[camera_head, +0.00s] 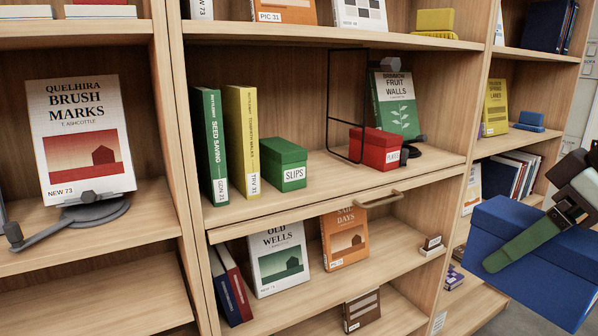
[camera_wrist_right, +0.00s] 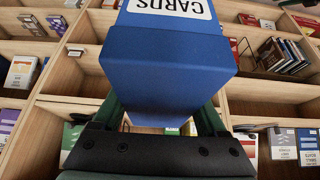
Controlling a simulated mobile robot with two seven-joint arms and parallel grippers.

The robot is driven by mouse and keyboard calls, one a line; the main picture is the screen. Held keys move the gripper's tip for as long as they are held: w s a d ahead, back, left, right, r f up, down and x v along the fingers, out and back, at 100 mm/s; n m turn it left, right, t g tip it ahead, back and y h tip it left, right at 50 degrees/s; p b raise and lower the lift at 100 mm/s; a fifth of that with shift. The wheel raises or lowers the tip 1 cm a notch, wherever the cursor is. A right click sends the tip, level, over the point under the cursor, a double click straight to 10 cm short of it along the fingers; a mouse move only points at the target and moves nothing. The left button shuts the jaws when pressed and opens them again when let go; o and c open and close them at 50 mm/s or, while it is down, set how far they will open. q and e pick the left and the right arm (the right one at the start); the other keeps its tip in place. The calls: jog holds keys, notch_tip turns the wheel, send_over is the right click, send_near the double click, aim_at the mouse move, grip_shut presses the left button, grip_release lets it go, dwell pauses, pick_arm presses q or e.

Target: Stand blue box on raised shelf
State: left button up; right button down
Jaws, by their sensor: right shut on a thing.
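The blue box (camera_head: 545,255) is at the right of the head view, in front of the shelving and clear of it. In the right wrist view the blue box (camera_wrist_right: 170,65) fills the middle, with a white "CARDS" label upside down in the picture. My right gripper (camera_head: 518,246) is shut on it, with a green finger along its side. The middle shelf (camera_head: 340,180), with a handle at its front edge, holds a green "SLIPS" box (camera_head: 284,166) and a red box (camera_head: 378,148). I cannot tell which board is the raised shelf. My left gripper is not in view.
A black wire frame (camera_head: 330,100) stands by the red box. Green (camera_head: 209,145) and yellow (camera_head: 243,140) books stand at the left of that shelf. A book on a stand (camera_head: 395,105) is behind the red box. Bare board shows between the two boxes.

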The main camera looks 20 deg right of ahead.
aim_at(474, 240)
jog(key=shift+s, duration=0.2)
jog(key=shift+m, duration=0.4)
jog(key=w+p, duration=0.1)
jog(key=w, duration=0.1)
jog(key=w+f+p, duration=0.1)
jog(key=w+p, duration=0.1)
jog(key=w+f+p, duration=0.1)
jog(key=w, duration=0.1)
jog(key=shift+a+f, duration=0.1)
jog(key=shift+f, duration=0.15)
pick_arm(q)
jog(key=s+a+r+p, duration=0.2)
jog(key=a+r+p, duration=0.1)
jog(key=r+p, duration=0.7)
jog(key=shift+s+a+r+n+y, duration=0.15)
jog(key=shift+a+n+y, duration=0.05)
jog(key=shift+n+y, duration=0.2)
pick_arm(e)
jog(key=w+a+f, duration=0.5)
jog(key=a, duration=0.4)
jog(key=w+a+f, duration=0.5)
jog(key=w+a, duration=0.1)
jog(key=a, duration=0.2)
jog(key=shift+w+a+h, duration=0.2)
jog(key=shift+a+h, duration=0.1)
jog(key=shift+a, duration=0.05)
